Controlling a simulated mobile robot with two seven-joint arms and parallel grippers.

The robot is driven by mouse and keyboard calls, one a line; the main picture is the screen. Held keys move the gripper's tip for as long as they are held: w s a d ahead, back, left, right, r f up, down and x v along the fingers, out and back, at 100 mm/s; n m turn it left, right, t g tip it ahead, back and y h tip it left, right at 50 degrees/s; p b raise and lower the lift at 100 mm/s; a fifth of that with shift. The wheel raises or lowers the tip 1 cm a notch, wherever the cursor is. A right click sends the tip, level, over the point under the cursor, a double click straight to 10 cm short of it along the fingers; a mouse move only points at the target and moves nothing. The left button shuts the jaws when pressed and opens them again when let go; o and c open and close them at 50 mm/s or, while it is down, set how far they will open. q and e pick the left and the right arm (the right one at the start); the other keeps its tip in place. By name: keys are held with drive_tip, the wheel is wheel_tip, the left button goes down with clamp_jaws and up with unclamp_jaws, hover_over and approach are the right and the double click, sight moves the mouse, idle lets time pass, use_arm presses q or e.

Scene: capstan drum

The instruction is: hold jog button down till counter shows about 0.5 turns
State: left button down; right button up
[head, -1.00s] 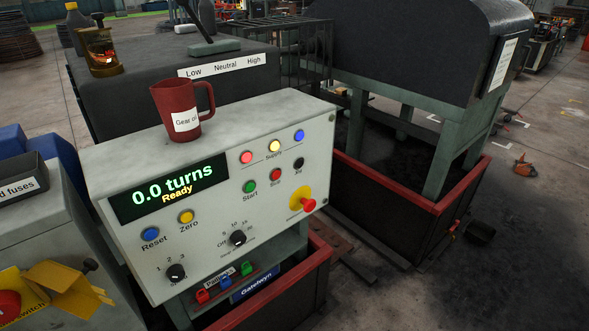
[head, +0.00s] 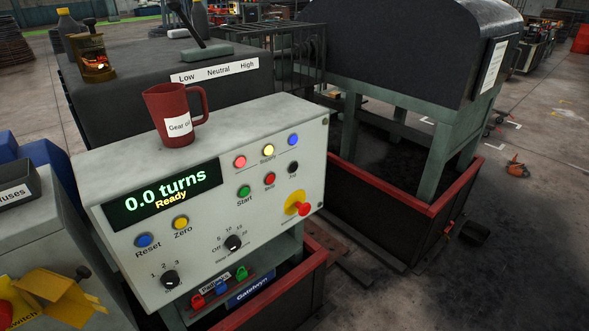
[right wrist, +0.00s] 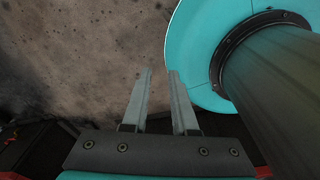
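The pale control panel (head: 116,241) stands left of centre in the head view. Its counter display (head: 163,193) reads "0.0 turns" and "Ready". A black button (head: 293,167) sits at the right of a row with a green Start button (head: 244,191) and a red button (head: 269,179); the black button's label is too small to read surely, and no button is visibly marked jog. My right gripper (right wrist: 161,73) shows in the right wrist view, open and empty, with bare floor behind its fingers. Neither gripper shows in the head view, so nothing of mine touches the panel there.
A red mug (head: 173,117) stands on the panel's top. A red mushroom knob (head: 304,209) on a yellow plate sticks out at the lower right, below the black button. Padlocks (head: 221,287) hang below. A yellow switch cover (head: 52,298) juts out at the lower left.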

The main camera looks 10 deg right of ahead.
clamp_jaws()
idle(0.5)
idle(0.6)
